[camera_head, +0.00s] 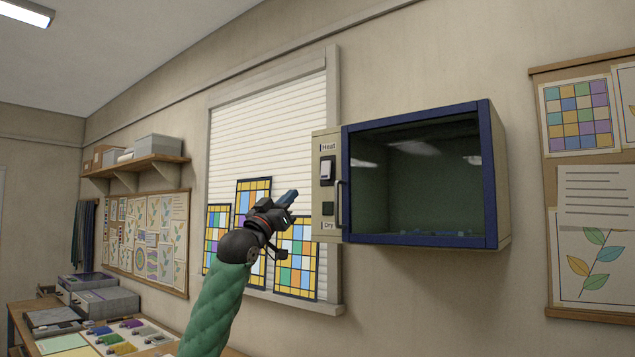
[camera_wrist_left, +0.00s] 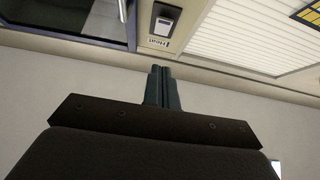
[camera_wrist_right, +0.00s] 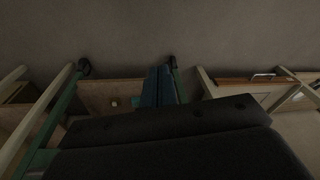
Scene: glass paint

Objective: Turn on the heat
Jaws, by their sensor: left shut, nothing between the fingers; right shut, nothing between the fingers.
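The wall oven (camera_head: 415,180) has a blue-framed glass door and a cream control panel (camera_head: 327,222) on its left side. In the left wrist view the left fingertips (camera_wrist_left: 160,70) point toward the panel (camera_wrist_left: 160,25), which shows upside down with one switch visible. My right gripper (camera_wrist_right: 160,72) is shut and empty, low before the wall.
A vertical handle (camera_head: 339,204) stands at the door's left edge beside the panel. Stained-glass panels (camera_head: 297,258) lean at the window behind my left gripper. A work table (camera_head: 20,318) with paint trays is at lower left. The wall below the oven is clear.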

